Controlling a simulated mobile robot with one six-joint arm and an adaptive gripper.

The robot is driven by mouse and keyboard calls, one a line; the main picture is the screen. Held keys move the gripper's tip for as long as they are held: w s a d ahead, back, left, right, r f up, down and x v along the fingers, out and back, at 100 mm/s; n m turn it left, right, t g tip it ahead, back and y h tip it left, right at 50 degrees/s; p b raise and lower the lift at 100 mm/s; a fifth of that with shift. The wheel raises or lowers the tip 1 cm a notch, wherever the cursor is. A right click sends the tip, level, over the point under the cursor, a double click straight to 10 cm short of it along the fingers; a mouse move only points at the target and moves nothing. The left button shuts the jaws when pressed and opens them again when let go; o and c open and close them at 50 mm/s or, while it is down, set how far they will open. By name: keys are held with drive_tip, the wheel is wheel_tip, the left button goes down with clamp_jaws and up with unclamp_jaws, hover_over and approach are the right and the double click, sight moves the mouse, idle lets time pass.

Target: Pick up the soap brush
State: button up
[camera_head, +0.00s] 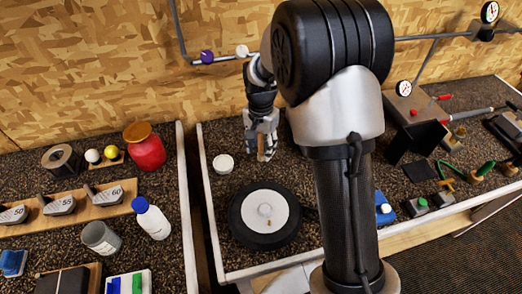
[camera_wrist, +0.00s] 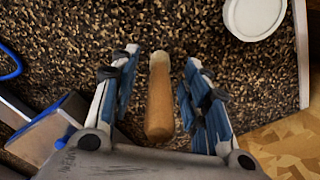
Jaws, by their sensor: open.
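The soap brush (camera_wrist: 159,100) appears to be the object with a rounded, orange-brown wooden handle and a paler end, on the dark speckled bench top in the wrist view. My gripper (camera_wrist: 162,60) is open, with one blue-and-white finger on each side of the brush. Gaps show between both fingers and the handle. In the head view my gripper (camera_head: 263,152) points down at the back of the middle bench, and the brush is mostly hidden by the fingers there.
A round white dish (camera_head: 222,163) lies left of my gripper and also shows in the wrist view (camera_wrist: 257,14). A black disc with a white centre (camera_head: 266,238) lies nearer the front. A metal block (camera_wrist: 45,132) and a blue cable (camera_wrist: 12,68) are left in the wrist view.

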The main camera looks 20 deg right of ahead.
drive_tip(key=shift+f, duration=0.5)
drive_tip(key=shift+r, duration=0.1)
drive_tip(key=shift+c, duration=0.5)
clamp_jaws()
